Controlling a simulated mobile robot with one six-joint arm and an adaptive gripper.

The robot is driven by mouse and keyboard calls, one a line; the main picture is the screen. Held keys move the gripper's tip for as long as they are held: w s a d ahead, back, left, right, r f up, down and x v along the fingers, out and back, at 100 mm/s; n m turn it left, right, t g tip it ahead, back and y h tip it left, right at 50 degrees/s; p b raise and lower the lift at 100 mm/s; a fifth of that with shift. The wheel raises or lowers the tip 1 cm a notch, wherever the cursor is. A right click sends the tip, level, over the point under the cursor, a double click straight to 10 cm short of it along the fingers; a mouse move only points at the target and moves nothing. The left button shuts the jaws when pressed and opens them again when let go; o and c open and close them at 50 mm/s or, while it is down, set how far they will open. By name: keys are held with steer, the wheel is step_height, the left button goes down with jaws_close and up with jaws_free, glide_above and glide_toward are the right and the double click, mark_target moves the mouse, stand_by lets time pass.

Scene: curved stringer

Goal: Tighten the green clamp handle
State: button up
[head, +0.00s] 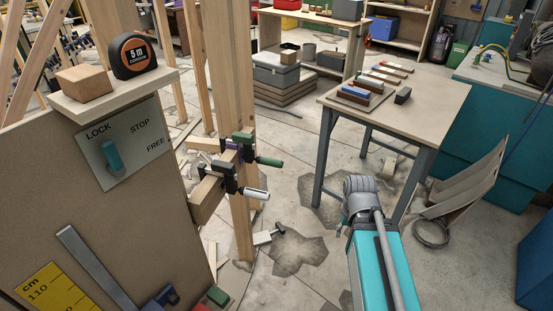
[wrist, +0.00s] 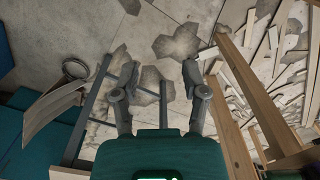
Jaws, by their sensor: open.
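The green clamp handle (head: 269,161) sticks out to the right from the upper clamp (head: 238,146), which is fixed on the wooden post. Below it, a second clamp (head: 226,176) has a white handle (head: 256,193). My gripper (wrist: 161,82) shows in the wrist view with its two fingers spread wide and nothing between them, above the cracked floor. I cannot make out the green handle in the wrist view. In the head view my teal arm rises at the lower right, apart from the clamps and to their right; its fingers cannot be made out there.
A wooden post (head: 243,90) carries the clamps. A workbench (head: 430,98) with several blocks stands to the right. A panel with a LOCK/STOP/FREE switch (head: 112,157) and a tape measure (head: 132,56) stand at left. Open floor (head: 300,190) lies between post and bench.

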steer(key=shift+a, duration=0.35)
steer(key=shift+o, duration=1.2)
steer(key=shift+w+a, duration=0.1)
steer(key=shift+a, duration=0.05)
steer(key=w+a+f+n+t+y+b, duration=0.2)
steer(key=w+a+n+y+b, duration=0.7)
steer(key=w, duration=0.3)
steer(key=w+a+r+n+t+y+b, duration=0.1)
steer(key=w+r+n+t+y+b, duration=0.1)
steer(key=w+r+n+y+b, duration=0.3)
steer(key=w+r+n+y, duration=0.1)
steer(key=w+y, duration=0.2)
steer(key=w, duration=0.2)
steer(key=shift+r, duration=0.3)
steer(key=shift+a, duration=0.15)
